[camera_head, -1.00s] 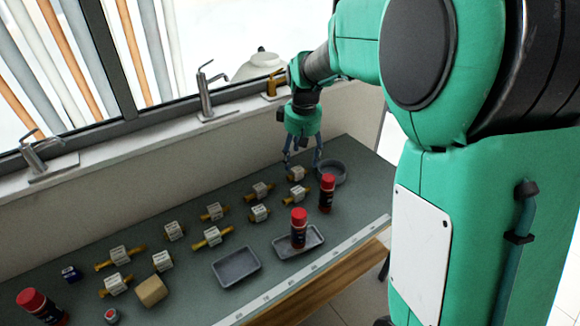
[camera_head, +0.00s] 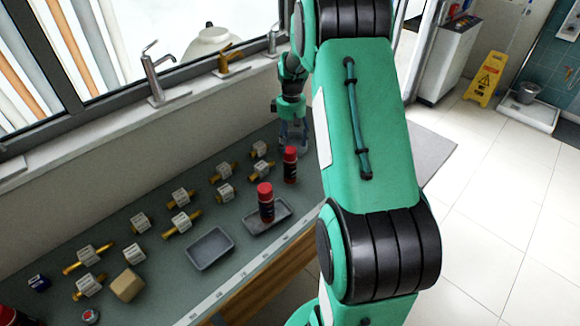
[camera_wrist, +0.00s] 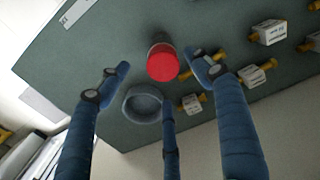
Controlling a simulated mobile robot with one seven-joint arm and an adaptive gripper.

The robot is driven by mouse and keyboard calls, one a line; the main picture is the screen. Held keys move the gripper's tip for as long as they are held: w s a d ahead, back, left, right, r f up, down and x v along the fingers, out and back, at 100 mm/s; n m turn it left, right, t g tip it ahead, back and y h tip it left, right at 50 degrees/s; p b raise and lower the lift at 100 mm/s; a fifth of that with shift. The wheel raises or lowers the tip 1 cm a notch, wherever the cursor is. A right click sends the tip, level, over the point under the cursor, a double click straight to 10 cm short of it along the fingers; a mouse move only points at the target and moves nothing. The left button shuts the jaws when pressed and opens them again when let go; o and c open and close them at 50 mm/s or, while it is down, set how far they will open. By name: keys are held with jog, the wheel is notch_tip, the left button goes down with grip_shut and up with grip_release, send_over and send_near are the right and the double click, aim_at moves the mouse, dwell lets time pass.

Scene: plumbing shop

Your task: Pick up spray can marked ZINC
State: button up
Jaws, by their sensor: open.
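Three red-capped spray cans show in the head view, and I cannot read a ZINC mark on any. One can (camera_head: 290,166) stands upright at the bench's far right end. Another (camera_head: 266,204) stands on a grey tray, and a third (camera_head: 8,316) is cut off at the lower left. My gripper (camera_head: 293,136) is just behind and above the far right can, fingers partly hidden. In the wrist view, my gripper (camera_wrist: 158,70) is open and empty. A red-capped can (camera_wrist: 162,64) shows between its spread fingers, beside a round grey dish (camera_wrist: 142,104).
Several brass valves with white tags, one of them (camera_head: 182,222), lie in rows on the bench (camera_head: 165,265). An empty grey tray (camera_head: 210,248) and a tan block (camera_head: 127,285) are in front. Taps (camera_head: 160,75) stand on the sill behind. A yellow floor sign (camera_head: 486,80) stands at right.

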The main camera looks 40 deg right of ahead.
aim_at(290, 165)
jog(key=shift+f, duration=0.15)
notch_tip(290, 165, down, 8)
jog(key=shift+f+b, duration=0.15)
jog(key=shift+b, duration=0.25)
jog(key=shift+f, duration=0.1)
dwell(0.3)
jog(key=shift+a+f+b, duration=0.15)
jog(key=shift+f, duration=1.1)
jog(key=shift+a+f+b, duration=0.1)
jog(key=shift+f+b, duration=0.05)
jog(key=shift+f, duration=1.1)
jog(key=c, duration=1.5)
